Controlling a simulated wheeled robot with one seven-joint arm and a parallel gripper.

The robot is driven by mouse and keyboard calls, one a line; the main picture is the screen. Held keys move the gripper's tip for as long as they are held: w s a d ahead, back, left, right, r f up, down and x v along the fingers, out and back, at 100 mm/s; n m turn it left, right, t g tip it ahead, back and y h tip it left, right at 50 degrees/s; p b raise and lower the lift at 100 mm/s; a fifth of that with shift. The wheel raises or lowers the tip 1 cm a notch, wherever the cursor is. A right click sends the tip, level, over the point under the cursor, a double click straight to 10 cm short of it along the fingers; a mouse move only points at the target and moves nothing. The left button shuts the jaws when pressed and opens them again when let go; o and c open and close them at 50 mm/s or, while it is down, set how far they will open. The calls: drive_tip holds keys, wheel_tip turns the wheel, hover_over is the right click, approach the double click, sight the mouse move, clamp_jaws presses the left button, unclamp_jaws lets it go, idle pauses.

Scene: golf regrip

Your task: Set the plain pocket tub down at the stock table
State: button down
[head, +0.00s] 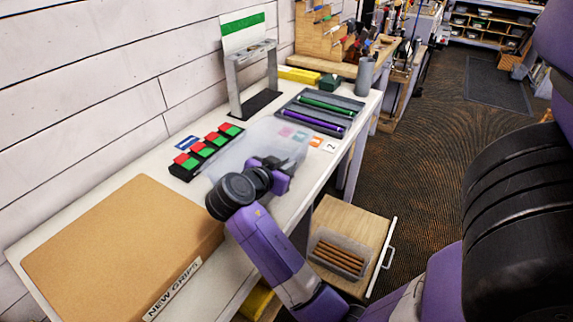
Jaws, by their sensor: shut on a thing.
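A clear, see-through tub (238,150), which looks like the plain pocket tub, is over the middle of the white stock table (120,172). My gripper (276,166) is at the tub's near side and shut on it. The purple wrist and black joint hide the fingertips and part of the tub's near wall. I cannot tell whether the tub's base touches the table top or is a little above it.
Red-and-green blocks (206,148) sit left of the tub. A dark tray (318,112) with green and purple grips lies behind it, and small numbered tags (329,146) to its right. A "NEW GRIPS" carton (120,245) fills the near end. A grey stand (252,80) is at the back.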

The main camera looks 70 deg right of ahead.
drive_tip(key=shift+f+b, duration=0.3)
drive_tip(key=shift+f, duration=0.05)
drive_tip(key=c, duration=1.4)
unclamp_jaws()
drive_tip(key=shift+o, duration=0.2)
drive_tip(key=b+v, duration=0.1)
drive_tip(key=v, duration=0.6)
drive_tip(key=shift+w+a+r, duration=0.1)
drive_tip(key=shift+a+r, duration=0.1)
drive_tip(key=shift+a, duration=0.15)
drive_tip(key=shift+r, duration=0.1)
